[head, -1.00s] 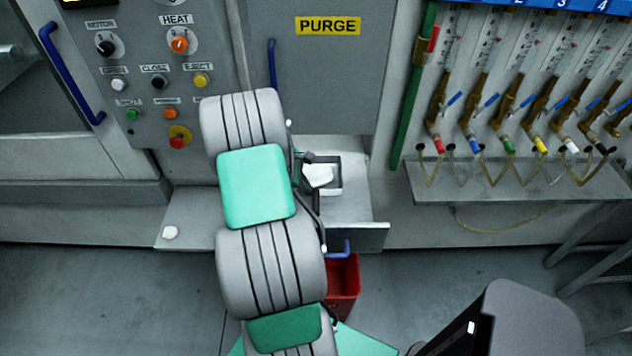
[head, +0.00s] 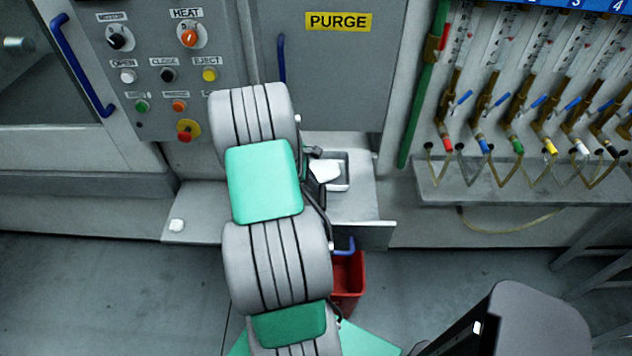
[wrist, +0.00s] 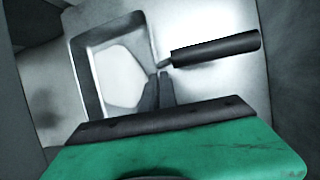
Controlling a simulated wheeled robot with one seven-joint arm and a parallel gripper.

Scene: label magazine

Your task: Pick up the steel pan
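The steel pan is a square shallow tray with a dark rim (wrist: 87,80) and a black handle (wrist: 215,47). In the head view the pan (head: 343,186) lies on the pulled-out metal drawer below the PURGE door, partly hidden by my arm. A white lump (wrist: 120,78) lies in it. In the wrist view my gripper (wrist: 157,78) has its two dark fingers close together at the pan's wall beside the handle's root, and they appear shut on that wall. In the head view my arm hides most of the gripper.
The drawer (head: 365,205) has a blue handle (head: 345,246), with a red bin (head: 350,280) below. A control panel (head: 160,70) and a row of valves (head: 520,120) stand behind.

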